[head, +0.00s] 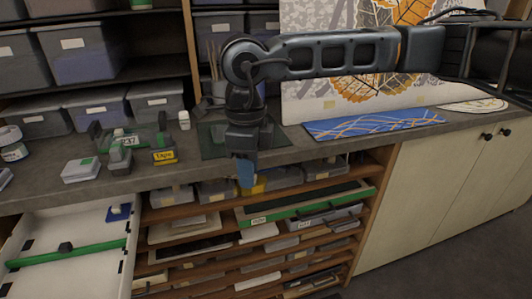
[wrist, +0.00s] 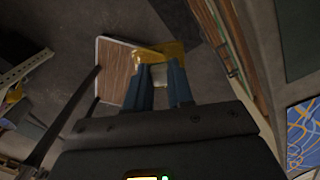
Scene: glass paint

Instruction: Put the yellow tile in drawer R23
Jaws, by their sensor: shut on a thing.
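My gripper (head: 246,178) points down just in front of the counter's front edge, above the slotted shelves. Its blue fingers (wrist: 160,75) are shut on the yellow tile (wrist: 172,49), which shows across the fingertips in the wrist view. In the head view the yellow tile (head: 259,184) shows partly behind the fingers. A white drawer (head: 70,232) stands pulled out at the lower left, with a green bar across it and a small blue piece inside. I cannot read a label R23 anywhere.
The grey counter (head: 345,150) holds a blue patterned panel (head: 375,123), a yellow tape box (head: 164,156) and several small tools at the left. Slotted wooden shelves (head: 318,246) with trays and panels lie below. Grey bins (head: 77,52) stand behind. White cupboard doors (head: 425,190) are at the right.

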